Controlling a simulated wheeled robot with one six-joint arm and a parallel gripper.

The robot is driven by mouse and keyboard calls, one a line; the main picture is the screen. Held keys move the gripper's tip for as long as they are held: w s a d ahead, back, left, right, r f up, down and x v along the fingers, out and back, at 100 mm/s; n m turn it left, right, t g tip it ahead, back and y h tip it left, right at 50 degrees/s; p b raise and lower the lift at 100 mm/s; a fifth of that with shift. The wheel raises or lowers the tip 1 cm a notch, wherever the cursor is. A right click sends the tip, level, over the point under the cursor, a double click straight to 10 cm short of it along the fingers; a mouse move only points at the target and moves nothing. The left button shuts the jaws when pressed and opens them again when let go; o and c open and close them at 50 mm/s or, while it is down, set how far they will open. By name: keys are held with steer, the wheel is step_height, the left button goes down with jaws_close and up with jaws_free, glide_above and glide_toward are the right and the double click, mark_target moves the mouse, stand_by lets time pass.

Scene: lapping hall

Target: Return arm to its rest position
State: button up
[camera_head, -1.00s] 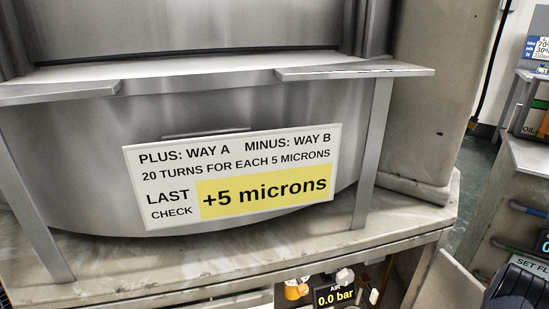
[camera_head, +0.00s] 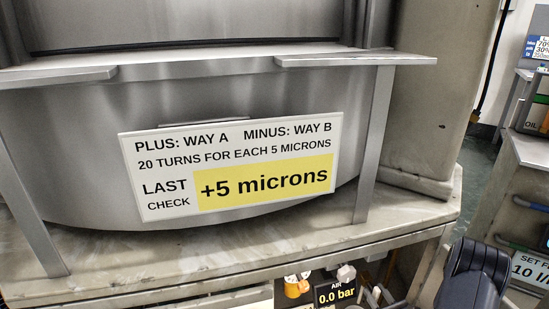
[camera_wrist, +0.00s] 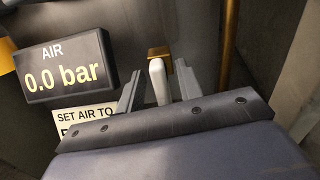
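My gripper (camera_wrist: 160,72) shows in the wrist view with its two grey fingers apart. A white lever (camera_wrist: 158,82) with a brass-coloured piece behind it stands between the fingers. Gaps show on both sides of the lever, so the fingers do not appear closed on it. In the head view, a dark link of my arm (camera_head: 474,278) rises at the lower right. The fingers are not visible there.
The AIR display (camera_wrist: 66,70) reads 0.0 bar, beside the lever; it also shows in the head view (camera_head: 335,295). A steel machine carries a sign (camera_head: 235,168) reading "+5 microns". A bench (camera_head: 515,205) stands at right, with a partly visible "SET F… 10 l/" label (camera_head: 530,268).

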steer(key=n, duration=0.6)
steer(key=shift+a, duration=0.15)
steer(key=shift+n, duration=0.3)
